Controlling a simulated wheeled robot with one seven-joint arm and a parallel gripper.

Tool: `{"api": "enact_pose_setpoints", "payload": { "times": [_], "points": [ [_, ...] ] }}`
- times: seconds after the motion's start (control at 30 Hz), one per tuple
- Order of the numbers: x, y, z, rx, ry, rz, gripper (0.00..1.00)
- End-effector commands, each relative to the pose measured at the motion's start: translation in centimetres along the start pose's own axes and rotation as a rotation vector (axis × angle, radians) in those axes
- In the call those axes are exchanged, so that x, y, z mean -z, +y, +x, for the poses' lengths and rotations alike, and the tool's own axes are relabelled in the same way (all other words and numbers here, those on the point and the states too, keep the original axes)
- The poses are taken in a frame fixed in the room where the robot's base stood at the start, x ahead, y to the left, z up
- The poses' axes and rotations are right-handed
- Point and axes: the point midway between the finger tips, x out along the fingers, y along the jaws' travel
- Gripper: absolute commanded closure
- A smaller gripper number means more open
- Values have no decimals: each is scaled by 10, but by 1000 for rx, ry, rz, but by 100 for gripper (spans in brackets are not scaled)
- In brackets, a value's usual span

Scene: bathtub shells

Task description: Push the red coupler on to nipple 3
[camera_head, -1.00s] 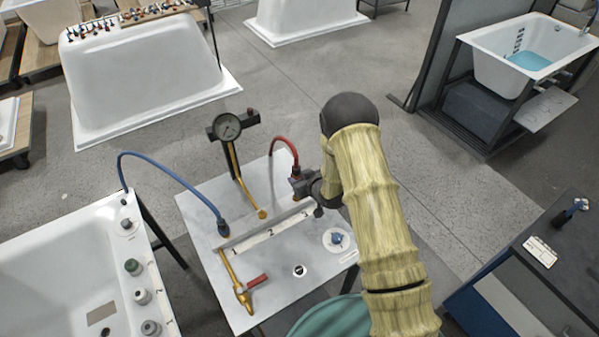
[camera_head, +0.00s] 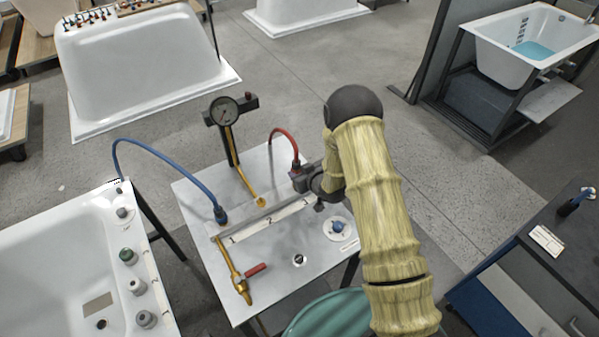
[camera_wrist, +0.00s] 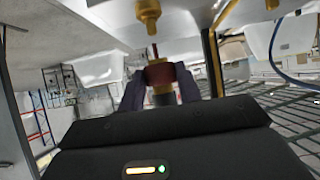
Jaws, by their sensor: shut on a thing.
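My gripper (camera_head: 301,180) is at the right end of a pale strip (camera_head: 262,224) marked 1 and 2 on the white bench top. In the wrist view, my gripper's (camera_wrist: 159,80) two dark fingers are shut on the red coupler (camera_wrist: 158,73), one on each side. A brass nipple (camera_wrist: 148,14) hangs above the coupler, roughly in line with it but slightly left. A thin reddish stem shows between them, and a gap seems to remain. In the head view, a red hose (camera_head: 284,133) arches down to my gripper, which mostly hides the coupler. Number 3 is hidden.
A blue hose (camera_head: 160,146) ends in a blue coupler (camera_head: 221,215) near number 1. A pressure gauge (camera_head: 224,110) stands behind the strip. A brass valve with a red lever (camera_head: 257,270) and a blue knob (camera_head: 338,227) are in front. A tub (camera_head: 60,240) stands left.

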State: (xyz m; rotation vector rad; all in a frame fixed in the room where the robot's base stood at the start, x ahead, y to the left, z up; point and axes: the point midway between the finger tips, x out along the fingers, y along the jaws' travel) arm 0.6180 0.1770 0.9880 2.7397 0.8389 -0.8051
Motion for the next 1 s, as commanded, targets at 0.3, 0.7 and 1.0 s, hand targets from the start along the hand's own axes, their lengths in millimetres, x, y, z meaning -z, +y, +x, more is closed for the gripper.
{"api": "enact_pose_setpoints", "payload": {
  "times": [0.3,0.7,1.0],
  "points": [
    [-16,0,10,0,1,0,100],
    [-15,0,10,0,1,0,100],
    [-16,0,10,0,2,0,100]
  ]
}}
